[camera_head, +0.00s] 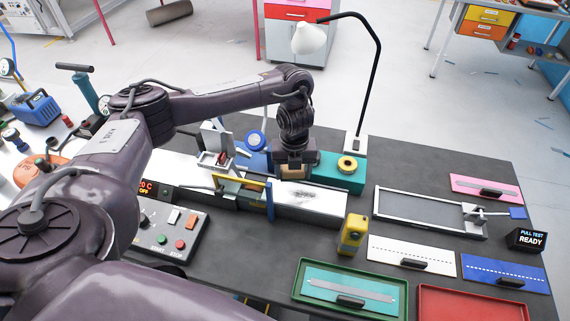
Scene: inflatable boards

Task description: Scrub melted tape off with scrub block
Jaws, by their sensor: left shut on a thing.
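My left gripper (294,171) reaches in from the left and points down over the white-topped heater bar. It is shut on a tan block, apparently the scrub block (289,172), which is mostly hidden by the gripper. The dark smudge of melted tape (303,194) lies on the pale bar top (325,203), just in front of and slightly right of the block. I cannot tell whether the block touches the bar. My right gripper is not in view.
A yellow and blue frame (243,183) stands left of the smudge. A teal box with a yellow tape roll (347,164) is close on the right, with a lamp (309,38) above. A yellow bottle (352,234), green tray (299,290) and red tray (425,305) are in front.

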